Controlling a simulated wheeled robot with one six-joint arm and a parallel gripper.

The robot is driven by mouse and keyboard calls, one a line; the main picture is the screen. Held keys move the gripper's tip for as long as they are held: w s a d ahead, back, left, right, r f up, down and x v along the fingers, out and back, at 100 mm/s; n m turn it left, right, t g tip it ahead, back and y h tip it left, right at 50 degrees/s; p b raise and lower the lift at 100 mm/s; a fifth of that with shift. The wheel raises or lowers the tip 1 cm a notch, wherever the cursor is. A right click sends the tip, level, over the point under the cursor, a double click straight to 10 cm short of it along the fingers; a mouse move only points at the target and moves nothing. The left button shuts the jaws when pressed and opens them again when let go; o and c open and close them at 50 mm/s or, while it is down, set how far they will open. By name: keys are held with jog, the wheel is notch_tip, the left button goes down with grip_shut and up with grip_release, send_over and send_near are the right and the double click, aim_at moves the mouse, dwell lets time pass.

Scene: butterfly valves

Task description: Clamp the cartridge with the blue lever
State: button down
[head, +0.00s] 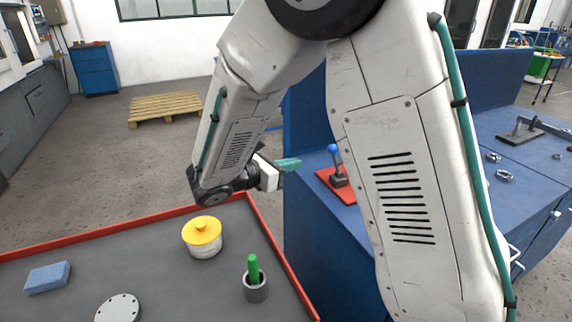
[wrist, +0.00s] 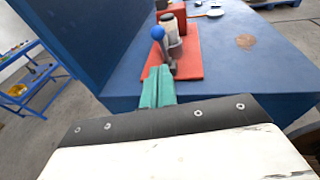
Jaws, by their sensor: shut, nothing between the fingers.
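The blue ball-topped lever (head: 333,149) stands upright on a dark clamp fixed to a red base plate (head: 326,180) on the blue workbench. In the wrist view the blue lever knob (wrist: 157,32) is just beyond my fingertips, and a pale cylinder with a dark top, likely the cartridge (wrist: 173,30), stands behind it against a red block (wrist: 176,11). My arm hides the cartridge in the head view. My gripper (head: 290,164) has teal fingers, shut and empty, pointing toward the lever from the left. The fingers (wrist: 158,84) appear apart from the lever.
The blue bench (wrist: 225,55) has a tall blue panel (wrist: 90,35) at its left in the wrist view. A grey red-rimmed tray (head: 180,270) holds a yellow-lidded jar (head: 203,240), a green-handled item in a cup (head: 255,290), a blue block (head: 47,278) and a grey disc (head: 118,308).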

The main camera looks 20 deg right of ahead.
aim_at(329, 152)
jog(key=shift+r+x, duration=0.15)
jog(key=shift+x, duration=1.4)
jog(key=shift+r+x, duration=0.2)
jog(key=shift+x, duration=1.4)
jog(key=shift+r+x, duration=0.15)
jog(key=shift+x, duration=1.4)
jog(key=shift+w+d+r, duration=0.1)
jog(key=shift+d+r, duration=0.05)
